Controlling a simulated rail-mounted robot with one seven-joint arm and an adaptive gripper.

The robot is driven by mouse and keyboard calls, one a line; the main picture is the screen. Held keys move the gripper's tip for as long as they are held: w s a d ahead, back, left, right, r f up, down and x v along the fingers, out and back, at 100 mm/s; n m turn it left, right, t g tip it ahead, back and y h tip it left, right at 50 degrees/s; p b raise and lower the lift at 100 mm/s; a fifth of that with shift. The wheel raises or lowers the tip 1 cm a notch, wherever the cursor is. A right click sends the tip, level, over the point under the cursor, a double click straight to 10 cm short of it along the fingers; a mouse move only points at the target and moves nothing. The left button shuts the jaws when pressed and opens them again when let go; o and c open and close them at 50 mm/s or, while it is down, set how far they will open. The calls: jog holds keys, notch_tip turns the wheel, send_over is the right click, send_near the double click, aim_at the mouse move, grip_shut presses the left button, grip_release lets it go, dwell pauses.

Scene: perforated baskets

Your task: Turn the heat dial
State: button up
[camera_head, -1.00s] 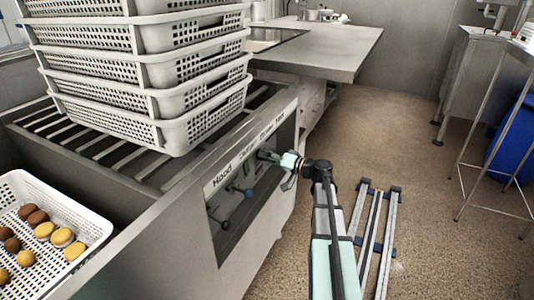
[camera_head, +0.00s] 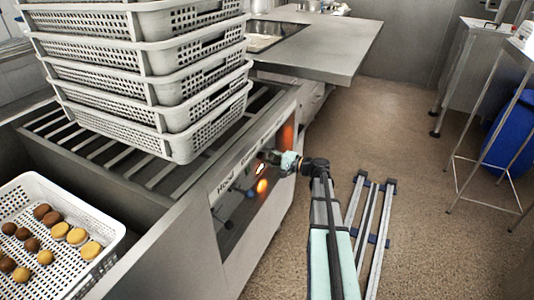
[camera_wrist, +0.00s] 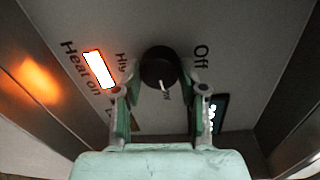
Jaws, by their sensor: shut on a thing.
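The heat dial (camera_wrist: 160,67) is a round black knob with a white pointer line, on a grey panel in the wrist view. The printed words "Off" and "Heat on" are around it. My gripper (camera_wrist: 161,90) has its two green fingers on either side of the knob and is shut on it. In the head view my gripper (camera_head: 268,157) reaches into the recessed panel on the side of the metal unit, and the dial is hidden there. An orange-lit indicator (camera_wrist: 98,69) glows beside the "Heat on" label.
A stack of white perforated baskets (camera_head: 180,115) stands on the slatted top of the unit. Another white basket (camera_head: 105,222) holds several brown and yellow round items. Other small controls sit below my gripper. The floor to the right is mostly clear around my rail.

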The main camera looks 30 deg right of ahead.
jog(key=shift+m, duration=0.3)
dwell(0.4)
jog(key=o, duration=1.2)
jog(key=shift+c, duration=0.2)
jog(key=v, duration=1.2)
jog(key=shift+r, duration=0.1)
